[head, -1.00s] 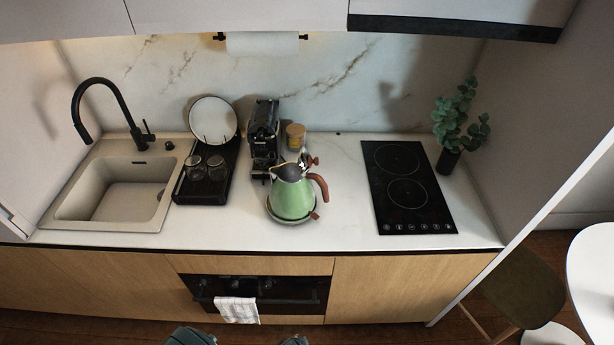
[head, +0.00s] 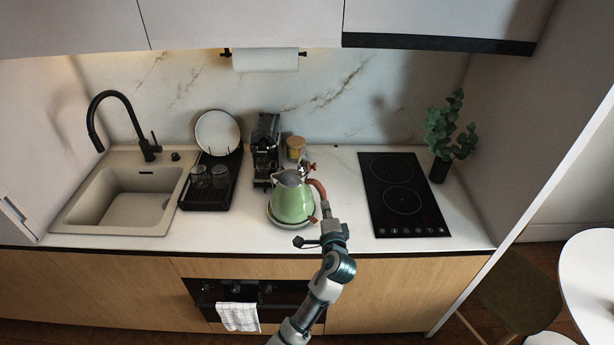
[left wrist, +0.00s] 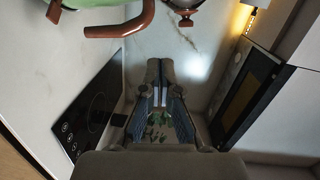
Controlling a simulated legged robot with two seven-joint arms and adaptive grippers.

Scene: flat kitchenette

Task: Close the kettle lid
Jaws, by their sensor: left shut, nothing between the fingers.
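The green kettle (head: 292,204) stands on its base on the counter, with its spout to the left and a brown handle (head: 319,188) on the right. Its lid (head: 304,168) stands tilted up at the top, with a brown knob on its far side. My left gripper (head: 326,209) is shut and empty, just right of the kettle near the lower end of the handle. In the left wrist view, the shut fingers (left wrist: 160,66) lie below the handle (left wrist: 121,24) and the lid knob (left wrist: 184,18), apart from both. My right gripper is not in view.
A black hob (head: 402,196) lies to the right, with a potted plant (head: 440,168) beyond it. A coffee machine (head: 266,150) and a jar (head: 295,147) stand behind the kettle. A dish rack (head: 208,192) and sink (head: 122,203) are to the left. The counter between kettle and hob is clear.

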